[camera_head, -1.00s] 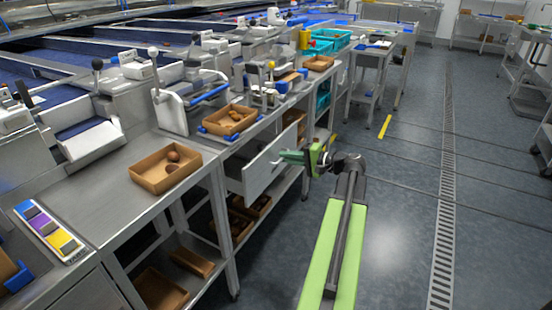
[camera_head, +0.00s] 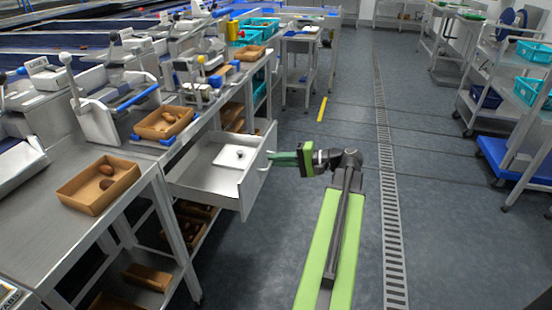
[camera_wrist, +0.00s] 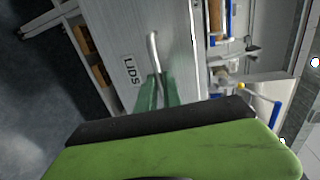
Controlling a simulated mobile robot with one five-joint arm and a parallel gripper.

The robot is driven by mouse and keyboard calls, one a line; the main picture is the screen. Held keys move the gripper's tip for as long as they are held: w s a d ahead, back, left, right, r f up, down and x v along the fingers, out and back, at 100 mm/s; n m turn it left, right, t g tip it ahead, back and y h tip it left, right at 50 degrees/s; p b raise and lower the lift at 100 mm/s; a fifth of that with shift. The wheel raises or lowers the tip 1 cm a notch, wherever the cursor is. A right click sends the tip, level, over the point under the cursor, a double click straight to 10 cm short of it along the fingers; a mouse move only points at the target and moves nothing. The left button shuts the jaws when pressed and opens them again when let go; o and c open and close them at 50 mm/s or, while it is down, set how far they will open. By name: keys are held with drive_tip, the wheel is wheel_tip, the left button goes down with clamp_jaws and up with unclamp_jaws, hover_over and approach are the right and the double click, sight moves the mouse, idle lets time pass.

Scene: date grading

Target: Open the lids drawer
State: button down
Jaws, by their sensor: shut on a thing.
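The lids drawer (camera_head: 214,166) is pulled out from under the bench, and its inside shows in the head view. A small white item with a dark dot (camera_head: 233,156) lies in it. In the wrist view the drawer front (camera_wrist: 118,30) bears a label reading LIDS (camera_wrist: 130,70) and a pale bar handle (camera_wrist: 153,50). My gripper (camera_head: 274,158) is at the drawer front in the head view. Its green fingers (camera_wrist: 158,88) are shut on the handle's near end in the wrist view.
Cardboard trays with dates (camera_head: 98,184) stand on the bench. A shelf below holds more boxes (camera_head: 148,277).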

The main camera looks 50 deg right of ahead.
drive_tip(key=c, duration=1.5)
unclamp_jaws()
drive_tip(key=shift+w, duration=0.15)
drive_tip(key=shift+c, duration=0.2)
drive_tip(key=p+v, duration=0.3)
drive_tip(key=v, duration=1.4)
drive_tip(key=shift+d, duration=0.1)
